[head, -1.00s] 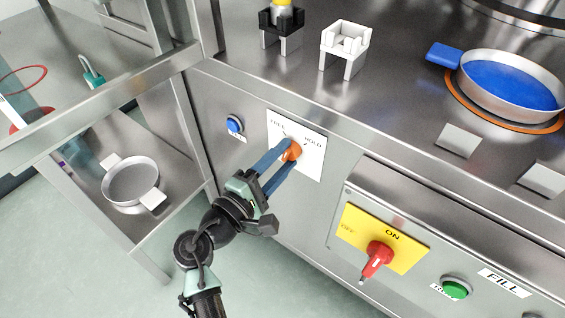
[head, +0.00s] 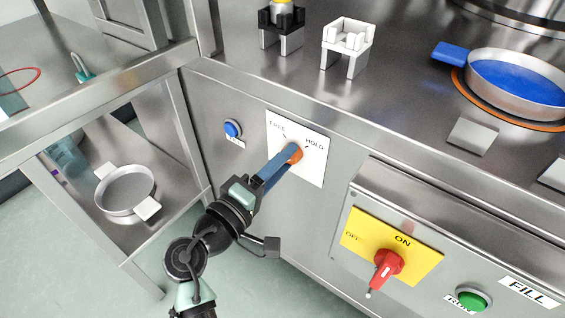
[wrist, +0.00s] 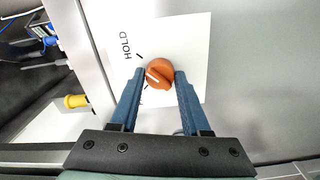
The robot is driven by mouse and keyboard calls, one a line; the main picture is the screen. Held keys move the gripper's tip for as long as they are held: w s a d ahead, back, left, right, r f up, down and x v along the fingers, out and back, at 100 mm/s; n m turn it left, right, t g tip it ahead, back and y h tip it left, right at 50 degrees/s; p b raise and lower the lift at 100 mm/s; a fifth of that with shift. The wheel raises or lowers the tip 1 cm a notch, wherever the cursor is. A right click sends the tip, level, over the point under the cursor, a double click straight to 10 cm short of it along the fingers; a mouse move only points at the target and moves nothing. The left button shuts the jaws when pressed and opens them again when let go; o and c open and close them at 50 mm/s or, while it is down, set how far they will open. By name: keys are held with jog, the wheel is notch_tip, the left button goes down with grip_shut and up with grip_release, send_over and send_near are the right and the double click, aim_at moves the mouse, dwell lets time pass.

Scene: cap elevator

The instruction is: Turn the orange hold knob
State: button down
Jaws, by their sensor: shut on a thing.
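The orange hold knob (head: 295,151) sits on a white label plate (head: 312,172) on the steel front panel. The plate reads HOLD at its upper right, with another word at its upper left. My gripper (head: 290,157) has its blue fingers on the knob. In the wrist view my gripper (wrist: 160,73) has one finger on each side of the knob (wrist: 161,72), shut on it. There the knob's white mark lies on the side facing the printed ticks, seemingly between them. HOLD is at the upper left. The other word is mostly hidden by a finger.
A blue button (head: 233,128) is left of the plate. A red switch (head: 386,267) on a yellow plate and a green button (head: 473,299) are to the lower right. A pan (head: 515,88) and a white stand (head: 346,45) are on the counter above.

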dwell(0.3)
jog(key=shift+c, duration=1.8)
grip_release()
jog(key=shift+s, duration=0.1)
jog(key=p+v, duration=0.3)
jog(key=v, duration=1)
jog(key=shift+p, duration=0.4)
